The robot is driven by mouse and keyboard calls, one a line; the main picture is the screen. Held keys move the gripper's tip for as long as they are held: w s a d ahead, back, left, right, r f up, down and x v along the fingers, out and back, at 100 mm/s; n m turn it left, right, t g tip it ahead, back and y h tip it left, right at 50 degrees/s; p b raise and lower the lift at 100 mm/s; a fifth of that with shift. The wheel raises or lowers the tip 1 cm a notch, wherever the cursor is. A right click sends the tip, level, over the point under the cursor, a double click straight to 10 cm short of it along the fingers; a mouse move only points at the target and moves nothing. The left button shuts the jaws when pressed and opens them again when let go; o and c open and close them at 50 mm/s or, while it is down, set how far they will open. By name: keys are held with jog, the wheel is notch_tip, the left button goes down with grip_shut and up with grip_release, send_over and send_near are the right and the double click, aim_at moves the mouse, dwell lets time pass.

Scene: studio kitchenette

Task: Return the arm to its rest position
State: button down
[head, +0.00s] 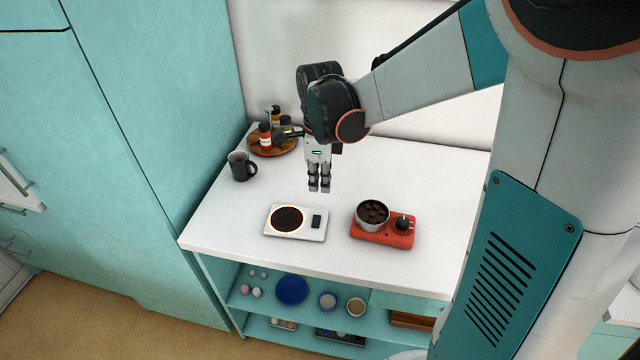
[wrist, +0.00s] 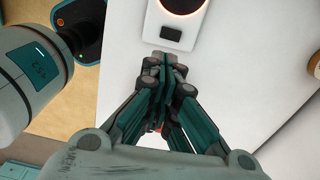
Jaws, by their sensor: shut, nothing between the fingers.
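My gripper (head: 319,188) points down above the white countertop, in front of the round wooden tray and behind the white hotplate as the head view shows it. Its fingers are closed together with nothing between them. In the wrist view my gripper (wrist: 165,70) also shows shut, with white countertop around it. My arm reaches in from the right and bends down at the wrist.
A white hotplate (head: 314,221) with a glowing ring and a red burner (head: 390,238) with a pot (head: 372,214) of brown pieces stand on the counter (head: 420,170). A dark mug (head: 240,167) and a wooden tray (head: 258,149) with bottles stand left. Shelves below hold dishes.

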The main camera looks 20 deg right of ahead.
dwell(0.4)
jog(key=s+a+r+n+t+b, duration=0.2)
jog(key=s+n+t+b, duration=0.15)
jog(key=s+n, duration=0.6)
jog(key=s+a+r+n+t+b, duration=0.1)
jog(key=s+n+t+b, duration=0.3)
jog(key=n, duration=1.1)
jog(key=w+d+f+m+g+p, duration=0.25)
jog(key=w+m, duration=0.45)
jog(key=m, duration=0.5)
jog(key=w+d+f+m+g+p, duration=0.1)
jog(key=w+m+g+p, duration=0.45)
jog(key=m, duration=0.75)
jog(key=shift+n+t+h, duration=0.25)
jog(key=shift+t+h, duration=0.15)
jog(key=shift+t, duration=0.55)
jog(key=w+f+b, duration=0.1)
jog(key=f+b, duration=0.1)
jog(key=f, duration=0.2)
jog(key=f+b, duration=0.2)
jog(key=f, duration=0.2)
jog(key=w+d+f+b, duration=0.1)
jog(key=f+b, duration=0.1)
jog(key=f, duration=0.3)
jog(key=shift+w+d+f, duration=0.1)
jog(key=shift+w, duration=0.2)
